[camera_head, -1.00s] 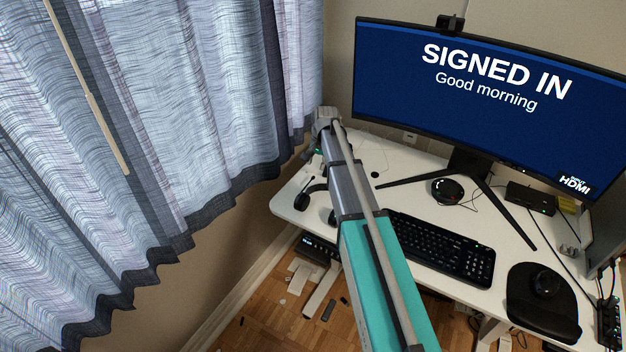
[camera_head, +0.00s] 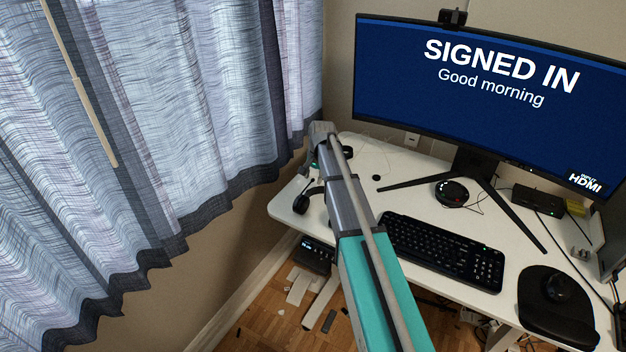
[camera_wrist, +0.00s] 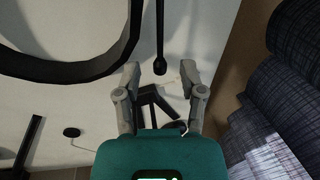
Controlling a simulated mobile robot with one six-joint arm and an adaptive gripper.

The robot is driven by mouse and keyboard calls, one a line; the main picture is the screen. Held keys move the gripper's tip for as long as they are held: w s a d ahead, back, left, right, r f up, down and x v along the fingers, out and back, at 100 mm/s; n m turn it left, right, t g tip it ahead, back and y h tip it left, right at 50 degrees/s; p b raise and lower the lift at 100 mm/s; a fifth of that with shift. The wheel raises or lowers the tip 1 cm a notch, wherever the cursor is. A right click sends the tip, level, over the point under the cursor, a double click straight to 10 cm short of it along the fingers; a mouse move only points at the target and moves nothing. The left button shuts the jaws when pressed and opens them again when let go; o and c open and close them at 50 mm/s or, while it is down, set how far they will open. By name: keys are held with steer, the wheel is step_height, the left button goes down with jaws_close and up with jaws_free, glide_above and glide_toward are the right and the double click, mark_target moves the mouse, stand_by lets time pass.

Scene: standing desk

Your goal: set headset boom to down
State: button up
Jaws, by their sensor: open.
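The headset (camera_head: 302,204) lies at the left end of the white desk, partly hidden behind my arm. In the wrist view, a broad black curved part, apparently its headband (camera_wrist: 75,72), fills the upper left. A thin black rod with a rounded tip, apparently the boom (camera_wrist: 160,45), comes down from the top edge. My gripper (camera_wrist: 160,70) is open, with one finger on each side of the boom's tip. I see gaps on both sides and cannot tell its depth relative to the fingers. In the head view, my gripper is at the desk's far left corner, its fingers unclear.
A keyboard (camera_head: 440,250), a mouse (camera_head: 558,288) on a black pad and a large monitor (camera_head: 480,85) stand to the right. The curtain (camera_head: 200,110) hangs close on the left, and also shows in the wrist view (camera_wrist: 285,110).

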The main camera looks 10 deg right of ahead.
jaws_close()
stand_by(0.3)
